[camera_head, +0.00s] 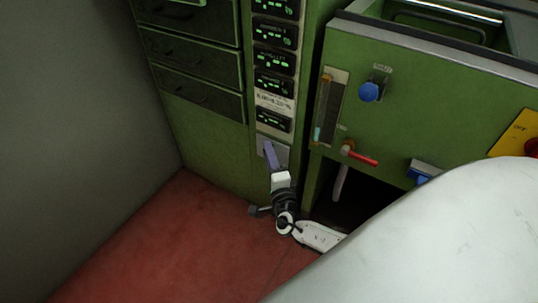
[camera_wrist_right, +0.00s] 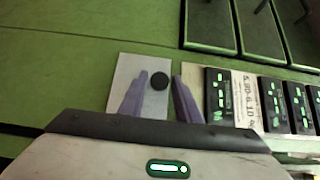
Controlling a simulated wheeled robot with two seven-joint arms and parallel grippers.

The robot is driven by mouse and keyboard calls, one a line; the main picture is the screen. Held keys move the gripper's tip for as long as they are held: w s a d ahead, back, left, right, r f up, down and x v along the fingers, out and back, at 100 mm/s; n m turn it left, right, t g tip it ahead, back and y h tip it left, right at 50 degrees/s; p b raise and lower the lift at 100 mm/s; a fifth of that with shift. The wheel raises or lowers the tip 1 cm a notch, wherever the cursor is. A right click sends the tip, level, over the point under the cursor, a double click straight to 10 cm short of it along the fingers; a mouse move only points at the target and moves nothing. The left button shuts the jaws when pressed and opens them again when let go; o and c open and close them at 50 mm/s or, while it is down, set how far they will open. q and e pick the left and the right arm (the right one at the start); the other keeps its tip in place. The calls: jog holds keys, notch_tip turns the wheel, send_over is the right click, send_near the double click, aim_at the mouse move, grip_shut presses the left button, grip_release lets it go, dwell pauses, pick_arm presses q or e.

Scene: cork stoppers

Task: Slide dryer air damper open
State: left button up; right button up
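The dryer air damper appears to be a pale metal plate (camera_wrist_right: 124,72) with a round black knob (camera_wrist_right: 159,81) on the green panel, seen in the right wrist view. In the head view part of the plate (camera_head: 283,154) shows low on the panel, below the displays; the knob is hidden there. My right gripper (camera_head: 269,150) is in front of the plate. In the right wrist view my right gripper (camera_wrist_right: 161,78) has its purple fingers apart, with the knob showing between their tips. I cannot tell whether either finger touches it. My left gripper is not in view.
Green digital displays (camera_head: 274,58) run up the panel above the plate. Dark drawers (camera_head: 197,55) are at left. A green machine at right carries a blue knob (camera_head: 369,92) and a red-handled valve (camera_head: 360,155). The red floor (camera_head: 170,240) is clear.

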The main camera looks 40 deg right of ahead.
jog(key=shift+o, duration=0.7)
pick_arm(q)
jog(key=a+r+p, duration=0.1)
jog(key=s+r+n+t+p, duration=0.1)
jog(key=p, duration=0.1)
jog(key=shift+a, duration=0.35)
pick_arm(e)
jog(key=v, duration=1)
jog(key=shift+s, duration=0.2)
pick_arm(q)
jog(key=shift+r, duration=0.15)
